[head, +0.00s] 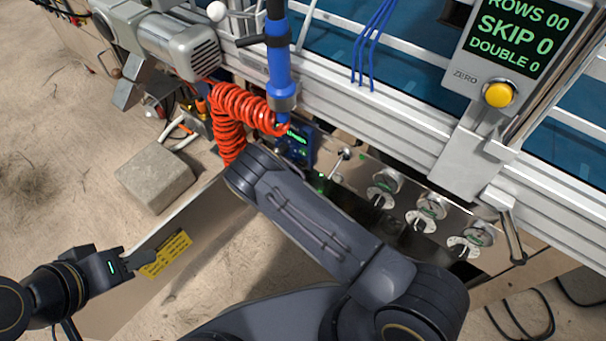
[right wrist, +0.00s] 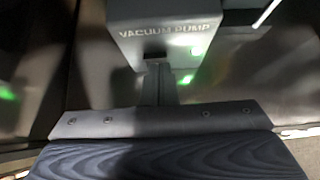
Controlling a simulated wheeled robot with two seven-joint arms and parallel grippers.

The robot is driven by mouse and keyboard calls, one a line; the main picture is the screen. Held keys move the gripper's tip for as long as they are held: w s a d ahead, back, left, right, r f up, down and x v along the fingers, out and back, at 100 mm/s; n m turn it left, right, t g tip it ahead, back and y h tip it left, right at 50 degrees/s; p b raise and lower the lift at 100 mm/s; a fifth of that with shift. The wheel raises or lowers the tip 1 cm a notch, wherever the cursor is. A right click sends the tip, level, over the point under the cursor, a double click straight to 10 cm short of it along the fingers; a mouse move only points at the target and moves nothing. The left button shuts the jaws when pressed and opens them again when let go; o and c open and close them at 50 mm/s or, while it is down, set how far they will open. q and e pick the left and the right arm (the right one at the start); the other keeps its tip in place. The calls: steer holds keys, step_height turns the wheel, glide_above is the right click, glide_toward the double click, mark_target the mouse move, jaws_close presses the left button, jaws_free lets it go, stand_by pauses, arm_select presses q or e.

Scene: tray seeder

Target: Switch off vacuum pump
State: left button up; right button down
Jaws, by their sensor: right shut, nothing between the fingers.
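In the head view, my right arm hides this gripper and the pump box. My left gripper (head: 145,258) is at the lower left, in front of a metal panel; its finger gap is unclear.
A blue unit with green text (head: 297,146), a toggle lever (head: 341,160) and several round knobs (head: 385,181) line the metal panel. A coiled red hose (head: 230,108) hangs beside a blue handle (head: 279,70). A concrete block (head: 155,180) lies on the floor.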

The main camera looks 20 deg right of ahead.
steer(key=shift+w+d+r, duration=0.1)
steer(key=shift+d, duration=0.05)
steer(key=shift+r+p, duration=0.4)
steer(key=shift+r, duration=0.4)
